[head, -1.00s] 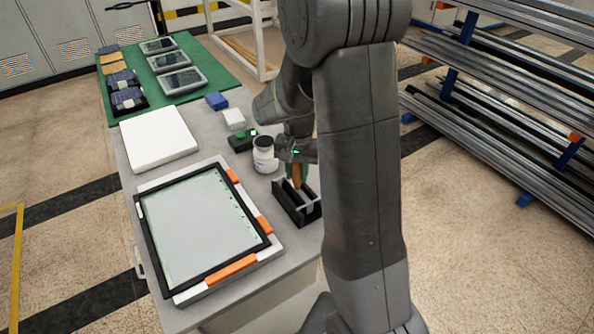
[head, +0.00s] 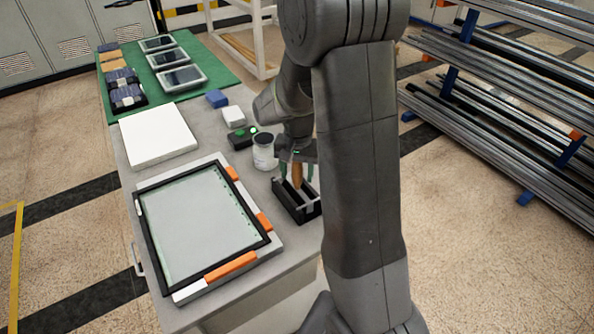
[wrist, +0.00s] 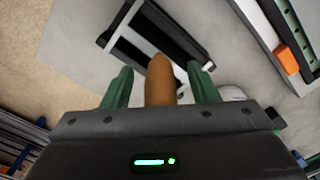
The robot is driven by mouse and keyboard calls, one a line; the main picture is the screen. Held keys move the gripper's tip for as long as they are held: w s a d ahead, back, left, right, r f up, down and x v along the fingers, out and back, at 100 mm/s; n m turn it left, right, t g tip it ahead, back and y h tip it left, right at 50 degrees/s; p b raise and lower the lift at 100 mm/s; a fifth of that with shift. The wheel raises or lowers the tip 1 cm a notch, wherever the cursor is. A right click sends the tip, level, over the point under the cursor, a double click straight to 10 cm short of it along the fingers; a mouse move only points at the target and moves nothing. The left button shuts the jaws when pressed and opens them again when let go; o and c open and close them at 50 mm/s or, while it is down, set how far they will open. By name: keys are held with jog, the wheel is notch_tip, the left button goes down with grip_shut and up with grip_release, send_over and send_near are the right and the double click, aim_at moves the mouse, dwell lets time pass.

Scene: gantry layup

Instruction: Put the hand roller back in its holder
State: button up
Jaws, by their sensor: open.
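The hand roller's orange-brown handle (head: 296,176) stands roughly upright at the black holder (head: 290,210) on the right edge of the workbench. Its lower end reaches into the holder, but I cannot see clearly how the roller end sits. My gripper (head: 297,171) is directly above the holder with its green fingers on either side of the handle. In the wrist view the handle (wrist: 160,80) stands between the two fingers, with a gap on each side, so my gripper (wrist: 160,86) is open. The holder (wrist: 187,46) lies beyond the fingertips there.
A white jar with a dark lid (head: 264,155) stands close behind and left of the holder. A black box with a green button (head: 241,138) is behind it. A framed panel with orange edge pieces (head: 205,225) fills the bench to the left.

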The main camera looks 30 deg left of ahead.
notch_tip(320, 180, up, 14)
jog(key=shift+w+f, duration=0.1)
dwell(0.5)
notch_tip(320, 180, down, 14)
jog(key=shift+r, duration=0.5)
dwell(0.5)
